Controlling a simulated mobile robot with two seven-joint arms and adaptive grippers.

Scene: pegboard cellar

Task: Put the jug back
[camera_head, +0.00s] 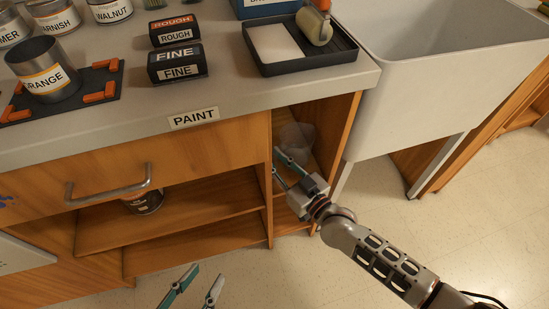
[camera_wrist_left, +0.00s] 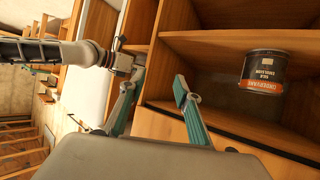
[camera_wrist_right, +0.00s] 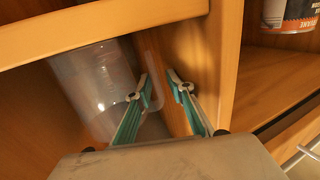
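The clear jug (camera_head: 297,135) stands in the narrow compartment at the cabinet's right end. In the right wrist view the jug (camera_wrist_right: 95,85) is close, with its handle at the right of its body, by my fingertips. My right gripper (camera_head: 281,166) reaches into that compartment. Its fingers are apart in the right wrist view (camera_wrist_right: 162,88), one in front of the handle and one to the right; I see no clear grip. My left gripper (camera_head: 196,279) is low in front of the cabinet, open and empty, also in the left wrist view (camera_wrist_left: 157,87).
A paint can (camera_wrist_left: 262,85) stands on the wider shelf left of the divider (camera_head: 267,190). The counter (camera_head: 225,90) above holds tins, sanding blocks and a roller tray (camera_head: 300,66). A white sink (camera_head: 440,70) is at right. The floor in front is clear.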

